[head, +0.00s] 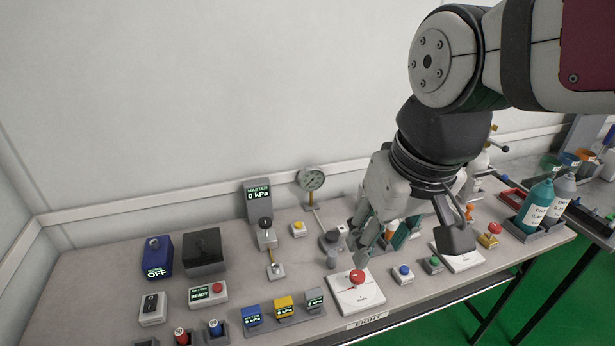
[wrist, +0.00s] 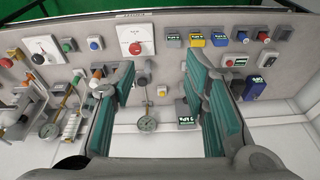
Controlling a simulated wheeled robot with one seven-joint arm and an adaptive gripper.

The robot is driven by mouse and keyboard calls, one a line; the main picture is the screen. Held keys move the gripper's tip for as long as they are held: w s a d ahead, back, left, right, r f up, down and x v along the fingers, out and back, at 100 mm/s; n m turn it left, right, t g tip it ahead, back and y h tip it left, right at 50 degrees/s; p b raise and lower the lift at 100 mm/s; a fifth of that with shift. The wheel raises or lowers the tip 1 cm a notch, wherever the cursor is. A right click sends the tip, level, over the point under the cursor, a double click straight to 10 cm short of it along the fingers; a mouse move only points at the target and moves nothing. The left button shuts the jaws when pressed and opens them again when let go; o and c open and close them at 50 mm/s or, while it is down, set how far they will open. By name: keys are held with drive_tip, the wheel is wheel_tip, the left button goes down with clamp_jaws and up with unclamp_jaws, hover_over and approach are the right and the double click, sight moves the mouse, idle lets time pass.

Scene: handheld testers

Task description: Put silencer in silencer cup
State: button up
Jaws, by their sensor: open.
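My gripper (head: 408,245) is open and hangs over the right half of the bench, with nothing seen between its fingers. In the wrist view its teal-padded fingers (wrist: 160,72) are spread wide above the bench. A small grey cylinder (head: 332,258) stands upright left of the gripper, behind the white plate with the red button. A larger grey rounded fixture (head: 333,240) stands just behind it. I cannot tell which of these, if either, is the silencer or the silencer cup. The gripper and arm hide part of the bench behind them.
The red-button plate (head: 357,291) is in front. Bottles (head: 536,205) stand in a tray at right. Bare bench (head: 110,285) shows at left.

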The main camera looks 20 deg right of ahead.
drive_tip(key=shift+o, duration=0.6)
drive_tip(key=shift+n, duration=0.3)
drive_tip(key=s, duration=0.5)
drive_tip(key=n+g+b, duration=0.2)
drive_tip(key=n+g, duration=0.1)
drive_tip(key=n, duration=1.8)
hover_over(332, 253)
wheel_tip(332, 253, down, 17)
wheel_tip(332, 253, down, 13)
drive_tip(key=shift+f+b, duration=0.15)
drive_tip(key=shift+b, duration=0.85)
clamp_jaws()
